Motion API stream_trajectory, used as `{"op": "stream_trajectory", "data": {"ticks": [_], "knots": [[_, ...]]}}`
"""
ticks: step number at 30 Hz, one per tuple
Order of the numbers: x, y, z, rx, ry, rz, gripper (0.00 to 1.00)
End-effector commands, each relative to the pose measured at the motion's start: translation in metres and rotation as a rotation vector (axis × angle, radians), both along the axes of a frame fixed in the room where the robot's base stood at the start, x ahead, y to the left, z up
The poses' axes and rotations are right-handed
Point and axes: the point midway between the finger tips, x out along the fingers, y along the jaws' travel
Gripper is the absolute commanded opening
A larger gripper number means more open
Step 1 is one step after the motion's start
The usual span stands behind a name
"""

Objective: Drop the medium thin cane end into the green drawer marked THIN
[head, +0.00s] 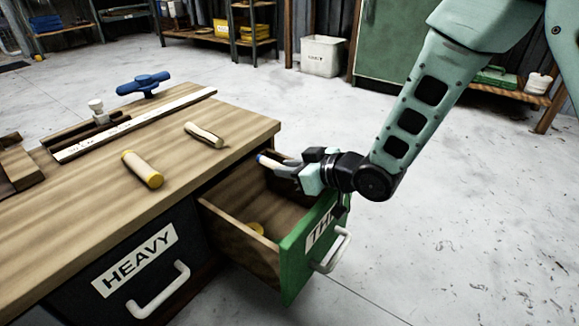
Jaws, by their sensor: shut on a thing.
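The green drawer (290,262) is pulled open at the bench's right end. A piece with a yellow end (257,228) lies on the drawer floor, partly hidden by the side wall.
A thick yellow-banded cane piece (142,169) and a smaller cane piece (204,134) lie on the bench top (90,215). A dark drawer marked HEAVY (138,262) is shut at the left. A blue-handled clamp (144,84) stands at the back. The floor at right is clear.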

Motion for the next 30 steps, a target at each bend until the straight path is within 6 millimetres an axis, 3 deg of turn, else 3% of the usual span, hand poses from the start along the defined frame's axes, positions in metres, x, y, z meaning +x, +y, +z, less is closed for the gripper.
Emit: {"op": "stream_trajectory", "data": {"ticks": [10, 11, 13, 23, 30], "knots": [[0.000, 0.000, -0.005, 0.001, -0.001, -0.001, 0.00], [0.000, 0.000, -0.005, 0.001, -0.001, -0.001, 0.27], [0.000, 0.000, -0.005, 0.001, -0.001, -0.001, 0.44], [-0.001, -0.002, -0.003, 0.001, -0.001, -0.001, 0.44], [-0.021, -0.028, 0.014, -0.001, 0.003, -0.004, 0.44]]}}
